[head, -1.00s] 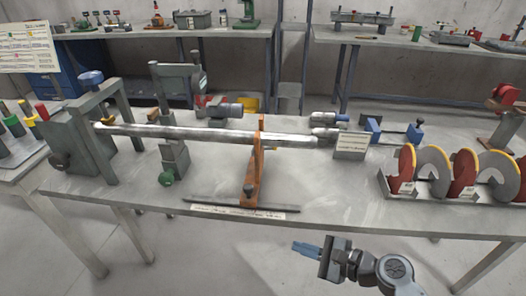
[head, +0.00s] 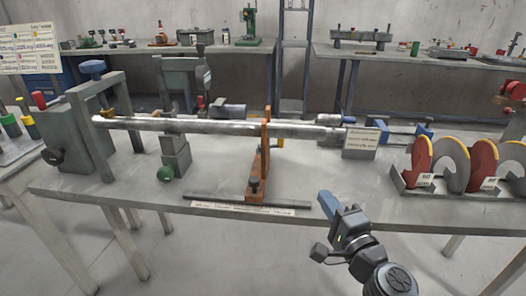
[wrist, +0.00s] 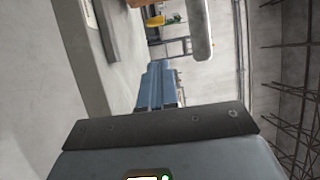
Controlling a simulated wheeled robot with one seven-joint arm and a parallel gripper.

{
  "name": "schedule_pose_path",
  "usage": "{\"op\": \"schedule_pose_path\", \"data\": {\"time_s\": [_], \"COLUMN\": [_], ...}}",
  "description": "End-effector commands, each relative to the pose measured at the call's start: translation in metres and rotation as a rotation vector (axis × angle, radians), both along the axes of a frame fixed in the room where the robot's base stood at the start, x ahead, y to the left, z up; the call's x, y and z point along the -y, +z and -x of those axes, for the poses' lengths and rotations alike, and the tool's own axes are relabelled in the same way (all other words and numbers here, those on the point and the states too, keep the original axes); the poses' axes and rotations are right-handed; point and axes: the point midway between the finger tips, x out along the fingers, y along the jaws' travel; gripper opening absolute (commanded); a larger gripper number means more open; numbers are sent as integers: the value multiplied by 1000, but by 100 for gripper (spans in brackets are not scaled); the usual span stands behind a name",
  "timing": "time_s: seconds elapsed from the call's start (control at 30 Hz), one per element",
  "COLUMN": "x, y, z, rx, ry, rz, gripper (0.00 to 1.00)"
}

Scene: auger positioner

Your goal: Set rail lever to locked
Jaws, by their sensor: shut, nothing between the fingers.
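An orange upright support (head: 265,150) stands on a dark flat rail (head: 215,198) at the front of the grey workbench. A small dark knob or lever (head: 254,184) sits at the support's foot; I cannot tell its setting. A long metal shaft (head: 215,126) runs level past the support. My gripper (head: 325,200) is shut and empty, in front of the bench edge and right of the support, apart from it. In the wrist view its blue fingers (wrist: 160,85) are together, with the rounded shaft end (wrist: 198,30) beyond them.
A grey frame with a blue knob (head: 92,67) stands at the left. A grey post with a green knob (head: 166,174) is left of the support. Red and grey discs (head: 450,165) stand in a rack at right. The bench's front middle-right is clear.

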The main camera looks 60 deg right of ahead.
Motion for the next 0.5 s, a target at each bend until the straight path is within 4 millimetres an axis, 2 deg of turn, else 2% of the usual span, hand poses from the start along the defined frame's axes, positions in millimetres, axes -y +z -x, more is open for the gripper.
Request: {"op": "schedule_pose_path", "data": {"time_s": [0.17, 0.5], "x": [9, 49], "y": [6, 11], "z": [-8, -51], "rx": [2, 4], "ry": [-5, -4], "rz": [4, 3], "gripper": [0, 0]}}
